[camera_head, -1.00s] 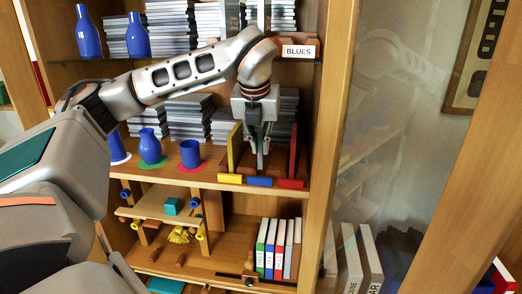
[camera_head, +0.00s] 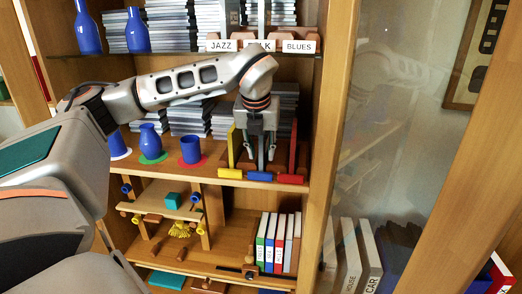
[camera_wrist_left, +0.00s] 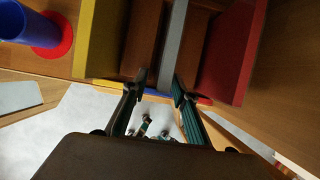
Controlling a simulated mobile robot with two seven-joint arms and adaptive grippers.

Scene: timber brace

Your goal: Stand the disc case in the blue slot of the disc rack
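The disc rack stands on the middle shelf, with a yellow end (camera_head: 231,147), a blue front tab (camera_head: 260,176) and a red end (camera_head: 293,147). The grey disc case (camera_head: 262,158) stands upright in the middle, behind the blue tab. It also shows edge-on in the left wrist view (camera_wrist_left: 173,45), between the brown dividers and apart from the yellow and red sides. My left gripper (camera_head: 262,140) is over the rack, its fingers (camera_wrist_left: 160,82) either side of the case's near end. They look spread, with a small gap on the left side. The case's bottom edge is hidden. My right gripper is not in view.
Blue vases and a blue cup (camera_head: 190,149) stand left of the rack. Stacks of disc cases (camera_head: 190,118) lie behind. The JAZZ label (camera_head: 220,46) and BLUES label (camera_head: 299,46) are on the shelf above. The wooden cabinet side (camera_head: 322,130) is close on the right.

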